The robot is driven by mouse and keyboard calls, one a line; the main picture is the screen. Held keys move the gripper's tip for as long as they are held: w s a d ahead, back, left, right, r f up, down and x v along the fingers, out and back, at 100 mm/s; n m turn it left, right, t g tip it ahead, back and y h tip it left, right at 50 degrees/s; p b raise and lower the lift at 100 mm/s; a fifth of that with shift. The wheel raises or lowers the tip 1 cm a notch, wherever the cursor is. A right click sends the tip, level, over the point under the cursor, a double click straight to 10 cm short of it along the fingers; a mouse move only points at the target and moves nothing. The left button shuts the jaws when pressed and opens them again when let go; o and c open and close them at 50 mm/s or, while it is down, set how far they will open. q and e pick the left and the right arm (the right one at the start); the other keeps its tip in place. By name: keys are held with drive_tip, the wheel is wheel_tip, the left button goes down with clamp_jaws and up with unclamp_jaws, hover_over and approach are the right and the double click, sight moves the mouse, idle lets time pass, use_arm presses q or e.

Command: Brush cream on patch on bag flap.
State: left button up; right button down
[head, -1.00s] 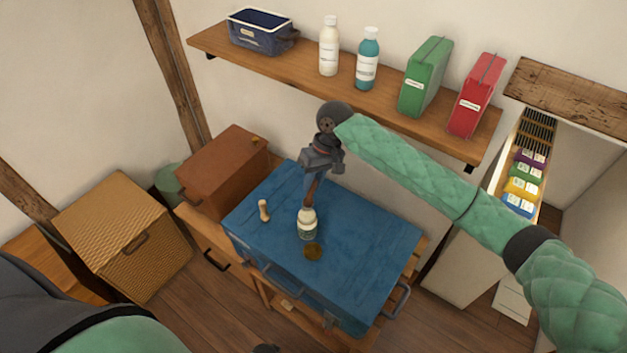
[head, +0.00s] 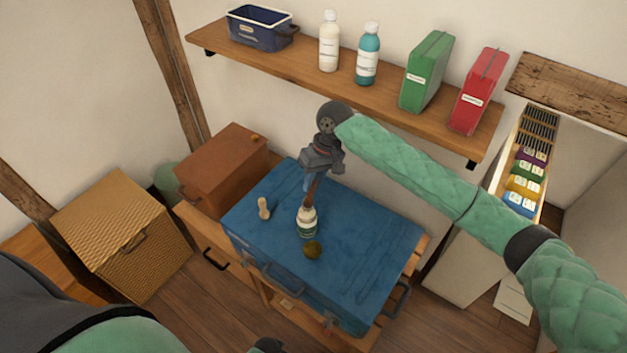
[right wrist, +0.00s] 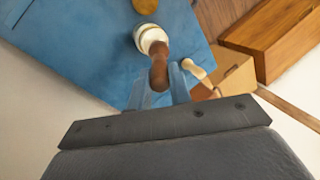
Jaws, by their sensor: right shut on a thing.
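A blue bag (head: 375,235) with a wide flat flap lies on a wooden stand. A round olive-brown patch (head: 313,250) is on the flap, just in front of a small white jar (head: 307,226) with a green label. My right gripper (head: 310,184) is shut on a brush with a brown handle (head: 311,196), above the jar. The brush points down at the jar's mouth; its bristles are hidden. In the right wrist view the brown handle (right wrist: 159,68) runs between the fingers to the white jar (right wrist: 150,38).
A small pale wooden peg-like piece (head: 264,208) stands on the flap, left of the jar. A brown case (head: 222,168) and wicker box (head: 122,232) are to the left. A shelf (head: 300,75) with bottles and boxes is above. The flap's right side is clear.

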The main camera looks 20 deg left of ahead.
use_arm(q)
drive_tip(key=shift+s+f, duration=0.1)
drive_tip(key=shift+s, duration=0.1)
use_arm(e)
drive_tip(key=shift+f, duration=0.5)
idle(0.9)
use_arm(q)
drive_tip(key=shift+r+p, duration=0.5)
drive_tip(key=shift+r, duration=0.05)
use_arm(e)
drive_tip(key=shift+s+f, duration=0.1)
drive_tip(key=shift+f, duration=0.1)
idle(1.9)
drive_tip(key=shift+r+p, duration=0.8)
drive_tip(key=shift+r, duration=0.1)
drive_tip(key=shift+r+p, duration=1.55)
drive_tip(key=shift+r, duration=0.05)
use_arm(q)
drive_tip(key=s+a+f+p, duration=0.2)
drive_tip(key=s+a+f, duration=0.3)
drive_tip(key=s+f, duration=0.4)
drive_tip(key=shift+s, duration=2.05)
use_arm(e)
drive_tip(key=shift+r, duration=1.15)
